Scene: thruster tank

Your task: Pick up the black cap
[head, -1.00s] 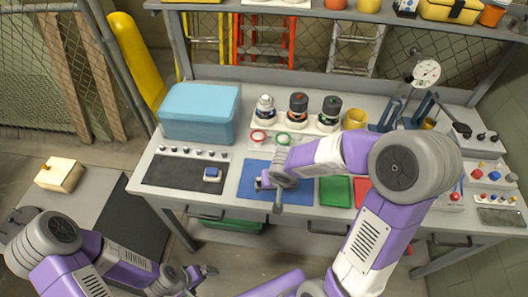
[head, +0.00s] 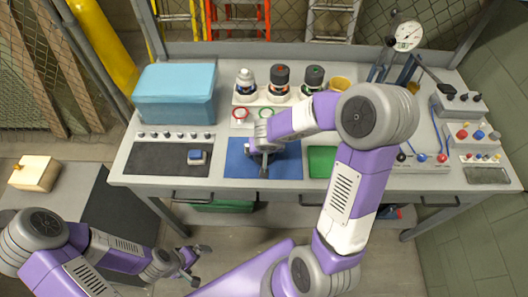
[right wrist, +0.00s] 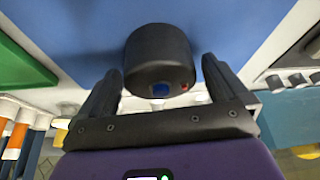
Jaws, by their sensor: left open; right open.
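The black cap (right wrist: 158,58) is a short dark cylinder on the blue mat (right wrist: 90,25), in the right wrist view. In the head view the blue mat (head: 236,170) lies mid-bench, and the cap is largely hidden by my right gripper (head: 263,162). My right gripper (right wrist: 161,70) is open, with a finger on each side of the cap; I cannot tell whether either touches it. My left gripper (head: 199,265) is open and empty, low in front of the bench.
Three capped thruster units (head: 280,84) stand behind the mat, with red and green rings (head: 239,115) before them. A blue box (head: 175,95) stands back left. A dark mat (head: 150,158) with a small blue block (head: 197,157) lies left; a green mat (head: 321,160) lies right.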

